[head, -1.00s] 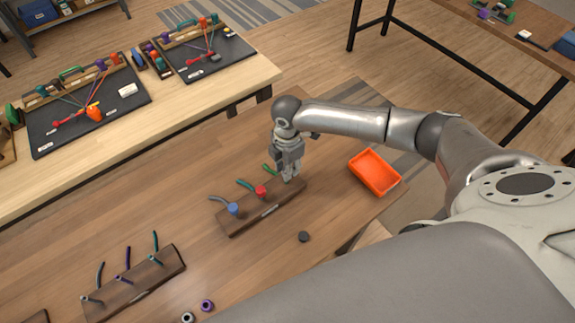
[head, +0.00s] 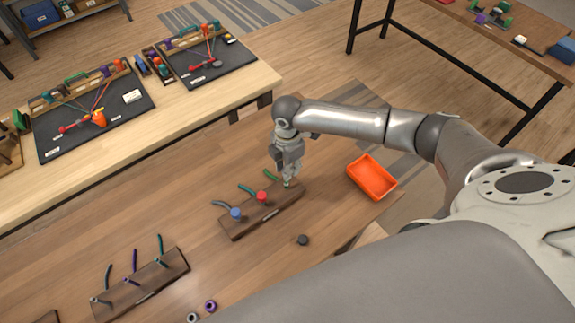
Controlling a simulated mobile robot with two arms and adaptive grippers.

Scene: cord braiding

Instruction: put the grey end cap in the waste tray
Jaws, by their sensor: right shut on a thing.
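A small dark grey round cap (head: 303,240), likely the grey end cap, lies on the brown table, in front of the near block's right end. The orange waste tray (head: 393,188) stands at the table's right edge and looks empty. My right gripper (head: 287,182) points down at the right end of the near wooden block (head: 245,228), apart from the grey cap. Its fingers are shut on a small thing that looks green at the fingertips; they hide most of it. My left gripper is out of view.
The near block carries a blue cap (head: 236,214), a red cap (head: 262,197) and short cords. Another block (head: 135,288) with upright cords stands at lower left. A grey ring (head: 193,318) and a purple ring (head: 210,306) lie near the front. Table between block and tray is clear.

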